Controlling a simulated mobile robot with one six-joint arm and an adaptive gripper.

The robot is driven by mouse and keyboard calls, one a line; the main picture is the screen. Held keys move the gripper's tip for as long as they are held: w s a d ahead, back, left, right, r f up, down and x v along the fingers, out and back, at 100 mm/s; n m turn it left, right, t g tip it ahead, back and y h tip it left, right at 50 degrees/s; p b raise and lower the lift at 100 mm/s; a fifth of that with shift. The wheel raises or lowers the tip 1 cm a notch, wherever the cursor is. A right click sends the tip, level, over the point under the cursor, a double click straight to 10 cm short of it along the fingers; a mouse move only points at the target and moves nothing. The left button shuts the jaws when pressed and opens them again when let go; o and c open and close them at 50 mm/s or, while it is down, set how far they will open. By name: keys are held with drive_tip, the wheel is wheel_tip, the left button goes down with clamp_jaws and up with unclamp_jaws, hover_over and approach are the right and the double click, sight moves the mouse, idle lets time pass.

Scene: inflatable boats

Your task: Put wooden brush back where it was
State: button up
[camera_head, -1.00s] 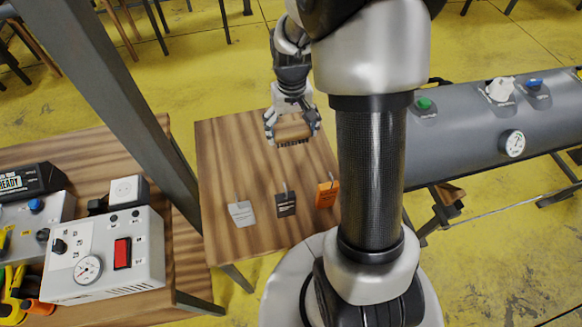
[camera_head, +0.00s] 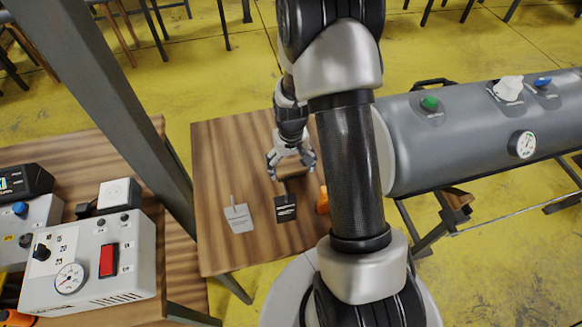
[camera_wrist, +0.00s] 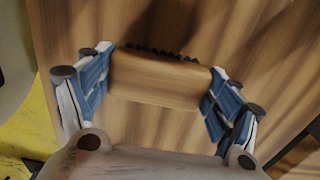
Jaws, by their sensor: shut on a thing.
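The wooden brush (camera_wrist: 160,80) is a light brown block with dark bristles along its far side in the wrist view. My gripper (camera_wrist: 158,88) is shut on it, one finger at each end. In the head view my gripper (camera_head: 291,165) is over the middle of the small wooden table (camera_head: 225,160), and the brush (camera_head: 290,170) shows only partly between the fingers. I cannot tell whether the brush touches the tabletop.
A grey tag (camera_head: 239,217), a black tag (camera_head: 286,209) and an orange tag (camera_head: 322,200), partly hidden by my arm, lie near the table's front. A grey tank (camera_head: 455,135) stands to the right. A control box (camera_head: 90,262) sits on the left table. The small table's left side is clear.

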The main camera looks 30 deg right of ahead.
drive_tip(key=shift+r, duration=0.1)
drive_tip(key=shift+f, duration=0.25)
drive_tip(key=o, duration=0.9)
drive_tip(key=shift+r, duration=0.1)
drive_tip(key=shift+o, duration=0.2)
drive_tip(key=shift+r, duration=0.1)
wheel_tip(320, 180, up, 12)
drive_tip(key=p, duration=0.4)
wheel_tip(320, 180, up, 14)
drive_tip(key=n+t, duration=0.1)
drive_tip(key=t, duration=0.1)
hover_over(291, 166)
drive_tip(key=s+a, duration=0.5)
drive_tip(key=a, duration=0.1)
drive_tip(key=s+a+r+n+t, duration=0.1)
drive_tip(key=s+a+r, duration=0.2)
drive_tip(key=s, duration=0.4)
drive_tip(key=s+a+r+n+t, duration=0.1)
drive_tip(key=s+a+r, duration=0.2)
drive_tip(key=s+r, duration=0.2)
drive_tip(key=shift+s+a+r+t, duration=0.2)
drive_tip(key=shift+s+t, duration=0.1)
drive_tip(key=shift+s, duration=0.95)
